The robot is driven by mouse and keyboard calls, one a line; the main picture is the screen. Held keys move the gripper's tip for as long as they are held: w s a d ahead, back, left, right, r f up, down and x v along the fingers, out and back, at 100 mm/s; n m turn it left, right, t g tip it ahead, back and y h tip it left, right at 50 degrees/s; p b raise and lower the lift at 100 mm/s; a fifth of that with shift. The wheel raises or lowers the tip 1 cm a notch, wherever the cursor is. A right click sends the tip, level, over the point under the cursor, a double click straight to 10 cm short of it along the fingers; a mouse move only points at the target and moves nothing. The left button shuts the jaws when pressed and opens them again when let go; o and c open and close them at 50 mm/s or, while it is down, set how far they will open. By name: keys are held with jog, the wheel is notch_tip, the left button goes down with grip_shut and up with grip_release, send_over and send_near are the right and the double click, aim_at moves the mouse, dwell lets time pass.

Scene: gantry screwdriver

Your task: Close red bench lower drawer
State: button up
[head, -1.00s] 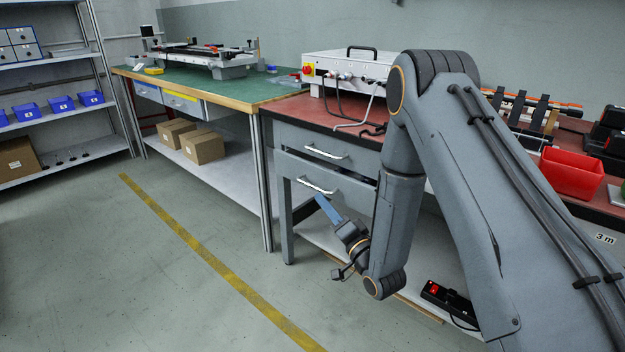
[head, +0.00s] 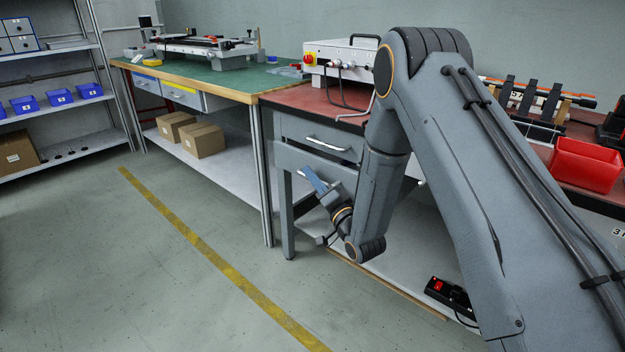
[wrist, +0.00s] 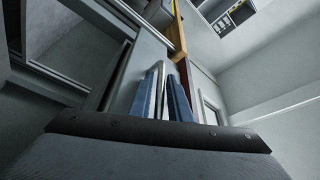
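The red bench (head: 284,97) has a red top and two grey drawers below it on its left side. The upper drawer (head: 290,127) looks flush. The lower drawer (head: 290,158) seems to stand out a little from the frame; my arm hides its right part. My gripper (head: 311,175) has blue fingers and is at the lower drawer's silver handle (head: 301,172). In the wrist view, the handle bar (wrist: 160,80) lies between the two blue fingers (wrist: 161,88), which sit close on both sides of it.
A bench leg (head: 286,220) stands below the drawers, with a low shelf behind. A green-topped bench (head: 225,82) with cardboard boxes (head: 203,141) below is to the left. A black power strip (head: 450,295) is at the lower right. The floor to the left is clear.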

aim_at(323, 172)
grip_shut()
jog(key=w+d, duration=0.2)
jog(key=w, duration=0.1)
jog(key=shift+w+d, duration=0.15)
jog(key=shift+d, duration=0.15)
grip_release()
jog(key=shift+w+d, duration=0.1)
jog(key=shift+d, duration=0.05)
jog(key=p+v, duration=0.1)
jog(key=v, duration=0.6)
jog(key=shift+s+d+p, duration=0.15)
jog(key=shift+s+p, duration=0.2)
jog(key=shift+s, duration=0.05)
